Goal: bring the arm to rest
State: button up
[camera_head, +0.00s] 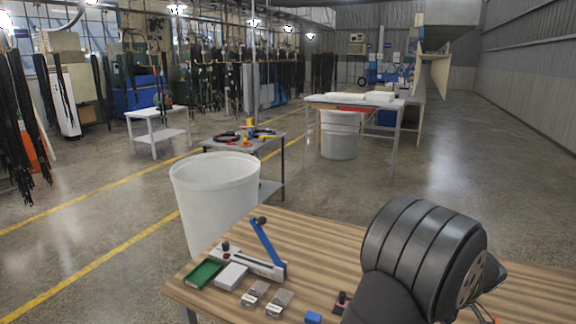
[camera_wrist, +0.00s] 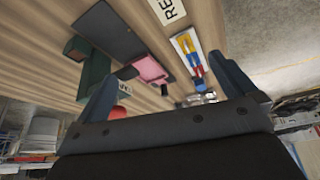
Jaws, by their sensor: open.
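My gripper (camera_wrist: 164,69) shows in the wrist view with its two fingers wide apart. I see nothing held between them. Beyond the fingers lies the wooden table top (camera_wrist: 215,22), seen at a tilt, with small items on it. The gripper does not show in the head view. There, a thick dark ribbed part of my arm stands at the lower right and covers part of the wooden table (camera_head: 330,235).
On the table stand a blue-handled lever tool (camera_head: 268,248), a green tray (camera_head: 203,273), a white box (camera_head: 231,276) and a blue block (camera_head: 313,317). The wrist view shows a pink item (camera_wrist: 150,68) and a green block (camera_wrist: 92,68). A white bin (camera_head: 213,200) stands beyond the table.

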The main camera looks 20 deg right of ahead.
jog(key=w+a+m+h, duration=0.2)
jog(key=w+a+m, duration=0.4)
jog(key=w+a, duration=1.9)
jog(key=shift+w, duration=0.15)
jog(key=s+d+n+y, duration=0.1)
jog(key=s+d+n, duration=0.2)
jog(key=s+d, duration=0.9)
jog(key=d, duration=0.4)
jog(key=shift+s+f, duration=0.15)
